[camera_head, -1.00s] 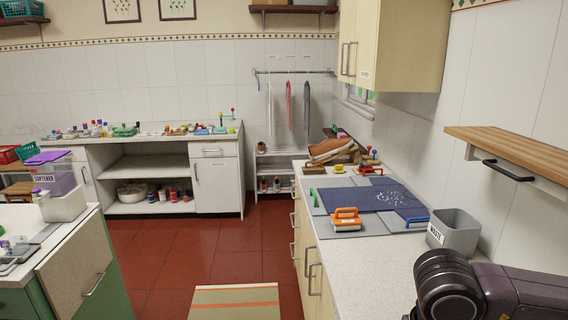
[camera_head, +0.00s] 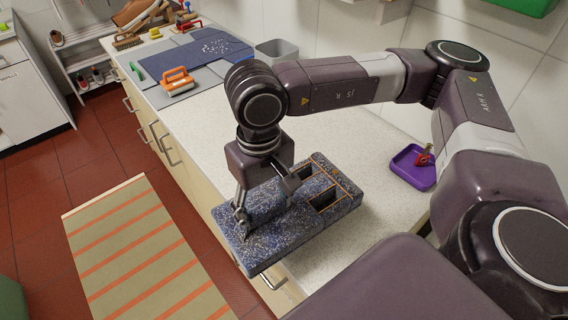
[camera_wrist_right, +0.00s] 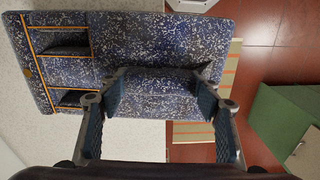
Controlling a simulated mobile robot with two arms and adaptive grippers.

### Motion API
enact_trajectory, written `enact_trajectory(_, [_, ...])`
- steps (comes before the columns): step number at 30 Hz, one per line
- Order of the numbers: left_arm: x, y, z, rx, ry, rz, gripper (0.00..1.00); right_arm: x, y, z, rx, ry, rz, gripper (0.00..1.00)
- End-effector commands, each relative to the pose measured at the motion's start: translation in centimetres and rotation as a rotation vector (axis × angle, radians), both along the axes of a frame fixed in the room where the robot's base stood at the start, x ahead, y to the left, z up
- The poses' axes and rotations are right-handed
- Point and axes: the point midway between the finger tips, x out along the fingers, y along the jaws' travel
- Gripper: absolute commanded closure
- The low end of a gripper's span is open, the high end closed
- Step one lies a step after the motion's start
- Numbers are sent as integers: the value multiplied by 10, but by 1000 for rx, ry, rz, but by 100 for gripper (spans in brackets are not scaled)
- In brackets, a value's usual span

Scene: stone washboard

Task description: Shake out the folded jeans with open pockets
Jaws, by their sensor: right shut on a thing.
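The folded jeans (camera_head: 292,218) are a thick dark blue slab covered in white specks, with orange stitching and two open pockets at one end. They are at the counter's front edge, partly out past it; I cannot tell whether they rest or are slightly raised. My right gripper (camera_head: 266,208) points down and is shut on the jeans near their middle. In the right wrist view, the jeans (camera_wrist_right: 160,45) lie across the upper picture, pockets at left, with a gripper finger on each side below. My left gripper is not in view.
The pale speckled counter (camera_head: 345,150) is clear behind the jeans. A purple tray (camera_head: 411,170) holding a small red-and-yellow item stands to the right. A striped mat (camera_head: 145,255) lies on the floor.

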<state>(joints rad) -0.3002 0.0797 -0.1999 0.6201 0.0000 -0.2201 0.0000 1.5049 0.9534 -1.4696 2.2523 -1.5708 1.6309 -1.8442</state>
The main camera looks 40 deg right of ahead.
Motion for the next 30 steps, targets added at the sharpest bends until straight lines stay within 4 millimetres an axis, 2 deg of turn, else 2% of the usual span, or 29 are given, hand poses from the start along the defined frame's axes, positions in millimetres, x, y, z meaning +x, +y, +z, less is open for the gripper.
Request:
enact_trajectory(2, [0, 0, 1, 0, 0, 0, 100, 2, 0, 10, 1, -7, -1, 100])
enact_trajectory(6, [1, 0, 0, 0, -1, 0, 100, 4, 2, 111, 8, -20, 2, 100])
enact_trajectory(8, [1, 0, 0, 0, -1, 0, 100, 3, 2, 147, 6, -14, 2, 100])
enact_trajectory(9, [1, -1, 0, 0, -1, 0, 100, 1, 1, 155, 2, -6, 2, 100])
enact_trajectory(10, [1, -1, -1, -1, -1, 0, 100, 0, 0, 151, -1, -1, 1, 100])
enact_trajectory(11, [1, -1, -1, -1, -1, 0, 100, -1, -1, 135, -5, 8, 0, 100])
enact_trajectory(12, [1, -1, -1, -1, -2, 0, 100, -5, -3, 100, -8, 18, -1, 100])
enact_trajectory(15, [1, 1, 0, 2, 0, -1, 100, -5, -2, 28, -6, 17, 0, 100])
enact_trajectory(16, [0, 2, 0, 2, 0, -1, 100, -4, -2, 12, -4, 13, 0, 100])
enact_trajectory(18, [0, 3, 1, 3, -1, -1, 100, -1, 0, -2, -1, 1, 0, 100])
enact_trajectory(19, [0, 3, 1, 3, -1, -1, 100, 1, 0, 4, 2, -6, 0, 100])
enact_trajectory(20, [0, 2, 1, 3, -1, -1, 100, 3, 1, 21, 3, -13, 0, 100])
enact_trajectory(21, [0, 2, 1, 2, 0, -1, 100, 5, 2, 52, 7, -21, 1, 100])
enact_trajectory(23, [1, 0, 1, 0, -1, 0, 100, 4, 2, 96, 8, -22, 2, 100])
enact_trajectory(24, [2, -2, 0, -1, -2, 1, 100, 4, 3, 125, 8, -20, 2, 100])
enact_trajectory(26, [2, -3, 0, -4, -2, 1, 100, 2, 2, 152, 5, -10, 3, 100])
enact_trajectory(27, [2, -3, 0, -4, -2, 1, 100, 0, 0, 154, 1, -3, 2, 100])
enact_trajectory(28, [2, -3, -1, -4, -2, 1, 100, -1, -1, 142, -3, 4, 0, 100])
enact_trajectory(29, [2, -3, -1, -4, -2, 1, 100, -3, -2, 118, -7, 13, 0, 100])
enact_trajectory(30, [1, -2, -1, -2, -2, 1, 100, -5, -3, 84, -8, 18, -1, 100])
